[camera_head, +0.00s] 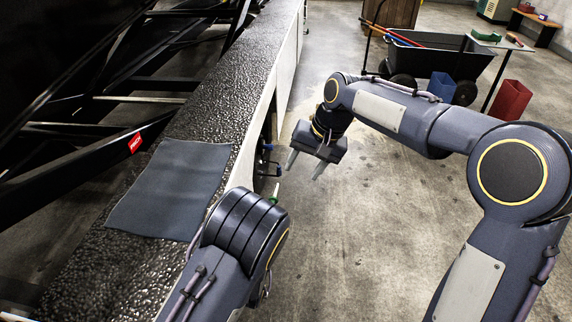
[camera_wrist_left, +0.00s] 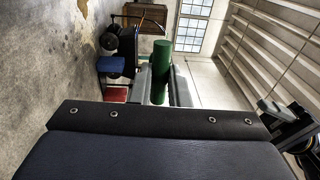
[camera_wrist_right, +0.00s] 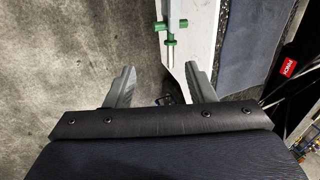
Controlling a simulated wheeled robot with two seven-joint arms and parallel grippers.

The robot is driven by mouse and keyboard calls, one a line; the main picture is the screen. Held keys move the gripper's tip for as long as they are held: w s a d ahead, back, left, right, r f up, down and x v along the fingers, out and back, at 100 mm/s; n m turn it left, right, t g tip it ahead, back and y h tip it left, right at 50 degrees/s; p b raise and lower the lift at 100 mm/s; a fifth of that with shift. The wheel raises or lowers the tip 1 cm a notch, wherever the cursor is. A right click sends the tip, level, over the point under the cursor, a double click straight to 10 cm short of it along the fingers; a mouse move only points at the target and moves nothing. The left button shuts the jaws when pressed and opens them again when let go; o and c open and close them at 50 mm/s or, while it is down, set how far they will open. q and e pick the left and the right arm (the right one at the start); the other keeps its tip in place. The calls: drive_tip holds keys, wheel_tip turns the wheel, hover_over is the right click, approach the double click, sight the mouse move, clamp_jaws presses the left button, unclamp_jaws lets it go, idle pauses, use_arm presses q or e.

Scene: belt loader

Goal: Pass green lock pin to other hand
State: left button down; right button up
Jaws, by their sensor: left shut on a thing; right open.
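The green lock pin (camera_wrist_left: 159,62) stands between the fingers of my left gripper (camera_wrist_left: 160,86) in the left wrist view, and the gripper is shut on it. In the head view, a small green part of the pin (camera_head: 274,194) shows just past my left wrist, which hides the left fingers. My right gripper (camera_head: 304,167) is open and empty, a little beyond the pin and to its right, with its fingers pointing down. In the right wrist view, a green cross-shaped part with a pale shaft (camera_wrist_right: 168,43) lies ahead of the open right fingers (camera_wrist_right: 160,72); it looks like the pin.
The loader's long black textured surface (camera_head: 230,95) runs along the left, with a grey mat (camera_head: 170,190) on it. Blue-handled fittings (camera_head: 265,165) sit at its side. A black cart (camera_head: 425,60), blue bin (camera_head: 442,86) and red bin (camera_head: 510,98) stand at the back right.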

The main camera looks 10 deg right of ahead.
sight(272, 197)
drive_tip(key=w+x, duration=0.1)
drive_tip(key=x, duration=0.4)
drive_tip(key=w+a+x, duration=0.1)
drive_tip(key=x, duration=0.5)
drive_tip(key=w+a+r+x, duration=0.1)
drive_tip(key=x, duration=0.4)
drive_tip(key=shift+a, duration=0.15)
drive_tip(key=shift+c, duration=0.3)
drive_tip(key=c, duration=1)
use_arm(q)
drive_tip(key=c, duration=1.8)
unclamp_jaws()
drive_tip(key=shift+s+d, duration=0.1)
use_arm(e)
drive_tip(key=shift+a, duration=0.1)
clamp_jaws()
use_arm(q)
drive_tip(key=o, duration=0.5)
